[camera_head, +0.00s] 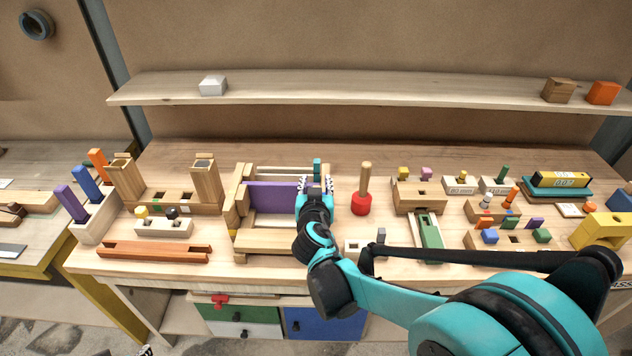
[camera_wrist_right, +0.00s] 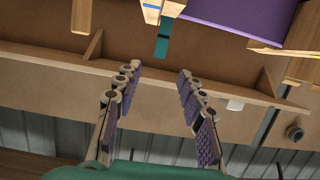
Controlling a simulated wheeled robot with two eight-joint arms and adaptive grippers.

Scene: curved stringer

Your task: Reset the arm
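My right arm (camera_head: 385,300) comes in from the lower right and reaches over the bench. Its gripper (camera_head: 316,184) is at the right part of a wooden frame with a purple panel (camera_head: 270,196). In the right wrist view the two fingers of the right gripper (camera_wrist_right: 160,75) are spread apart with nothing between them. The purple panel (camera_wrist_right: 235,15) and a teal piece (camera_wrist_right: 162,40) lie beyond the fingertips there. A small dark bit at the head view's bottom edge may be my left gripper; too little shows to tell.
A red-based peg (camera_head: 361,203) stands just right of the right gripper. Wooden uprights (camera_head: 207,183) stand left of the frame, and several small toy blocks fill the bench's right side. A long shelf (camera_head: 390,92) runs behind, with a white block (camera_head: 213,86) on it.

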